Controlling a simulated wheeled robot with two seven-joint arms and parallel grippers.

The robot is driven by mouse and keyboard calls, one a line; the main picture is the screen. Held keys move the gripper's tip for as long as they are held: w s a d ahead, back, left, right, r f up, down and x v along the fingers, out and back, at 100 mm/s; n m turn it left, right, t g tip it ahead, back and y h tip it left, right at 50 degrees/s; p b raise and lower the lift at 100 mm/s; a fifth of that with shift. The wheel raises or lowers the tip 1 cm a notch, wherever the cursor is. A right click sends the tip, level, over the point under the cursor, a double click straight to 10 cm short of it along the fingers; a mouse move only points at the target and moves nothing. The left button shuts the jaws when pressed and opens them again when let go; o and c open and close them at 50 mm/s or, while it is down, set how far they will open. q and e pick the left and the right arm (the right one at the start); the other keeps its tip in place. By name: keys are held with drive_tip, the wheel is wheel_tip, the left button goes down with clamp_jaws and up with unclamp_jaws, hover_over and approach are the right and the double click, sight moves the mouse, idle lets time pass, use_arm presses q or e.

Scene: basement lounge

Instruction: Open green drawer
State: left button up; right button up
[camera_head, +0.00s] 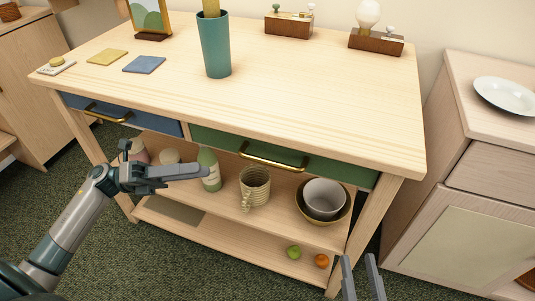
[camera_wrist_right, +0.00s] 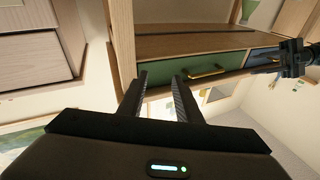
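The green drawer (camera_head: 335,169) is under the right part of the wooden table's top and looks shut. Its brass bar handle (camera_head: 272,161) runs along the front. The drawer also shows in the right wrist view (camera_wrist_right: 228,64), with its handle (camera_wrist_right: 207,73) beyond my fingers. My right gripper (camera_head: 361,262) is at the bottom of the head view, below and in front of the drawer's right end. It is open and empty, apart from the handle. My left gripper (camera_head: 185,172) is left of the green drawer, in front of the shelf; its finger gap is unclear.
A blue drawer (camera_head: 120,112) with a brass handle is at the left. A teal vase (camera_head: 215,47) stands on the tabletop. A bottle, a ribbed mug (camera_head: 254,188) and bowls (camera_head: 323,198) stand on the shelf below. A pale cabinet (camera_head: 450,210) is at the right.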

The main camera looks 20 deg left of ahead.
sight(268, 162)
use_arm(q)
drive_tip(key=shift+d, duration=0.15)
